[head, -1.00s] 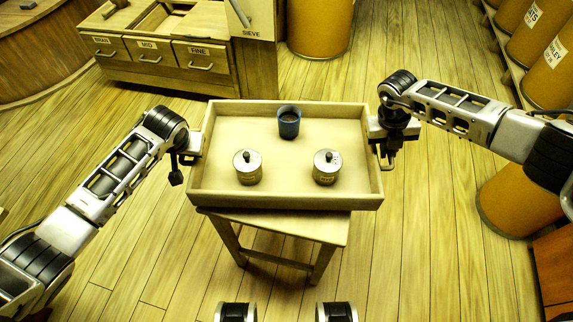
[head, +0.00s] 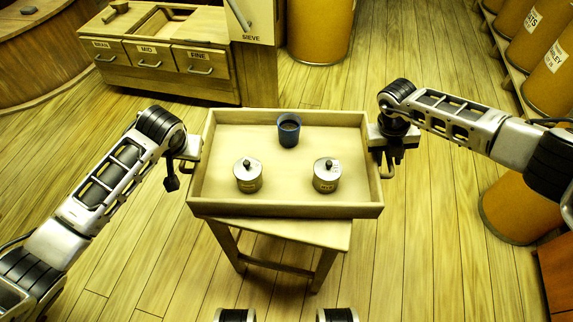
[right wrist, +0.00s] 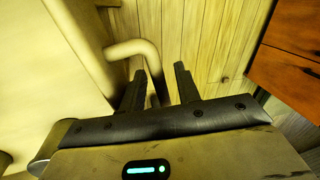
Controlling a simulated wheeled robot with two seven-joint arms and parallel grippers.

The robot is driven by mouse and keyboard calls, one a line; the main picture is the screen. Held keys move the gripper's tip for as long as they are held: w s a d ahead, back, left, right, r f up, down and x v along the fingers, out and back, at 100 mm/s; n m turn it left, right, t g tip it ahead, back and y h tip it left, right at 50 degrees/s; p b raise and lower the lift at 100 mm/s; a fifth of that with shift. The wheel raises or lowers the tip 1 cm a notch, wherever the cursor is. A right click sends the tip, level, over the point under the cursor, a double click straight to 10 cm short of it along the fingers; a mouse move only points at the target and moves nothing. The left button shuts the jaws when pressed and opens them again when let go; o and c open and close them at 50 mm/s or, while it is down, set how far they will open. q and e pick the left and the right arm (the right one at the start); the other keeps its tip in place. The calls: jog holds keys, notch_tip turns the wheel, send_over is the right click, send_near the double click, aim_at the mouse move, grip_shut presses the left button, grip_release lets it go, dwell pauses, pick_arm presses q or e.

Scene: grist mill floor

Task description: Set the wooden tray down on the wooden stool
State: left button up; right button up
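The wooden tray (head: 210,190) lies level over the wooden stool (head: 325,236) and appears to rest on its top, overhanging both sides. It carries a blue cup (head: 289,131) and two lidded metal tins (head: 248,176) (head: 326,175), all upright. My right gripper (head: 392,158) is at the tray's right side. In the right wrist view its two fingers (right wrist: 159,85) are apart, with the tray's curved handle (right wrist: 133,50) reaching in between them. My left gripper (head: 172,182) is at the tray's left side; its finger gap and the left handle are not clear.
A drawer cabinet (head: 160,65) stands behind at the left. Wooden barrels (head: 515,208) and a barrel rack line the right side. An orange-brown cabinet edge (head: 557,270) is at the lower right. The plank floor around the stool is free.

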jog(key=shift+a, duration=0.1)
jog(key=shift+r, duration=0.2)
pick_arm(q)
jog(key=v, duration=0.4)
jog(key=shift+r, duration=0.15)
pick_arm(e)
notch_tip(320, 180, up, 12)
jog(key=a, duration=0.2)
jog(key=shift+f, duration=0.25)
pick_arm(q)
jog(key=shift+s, duration=0.1)
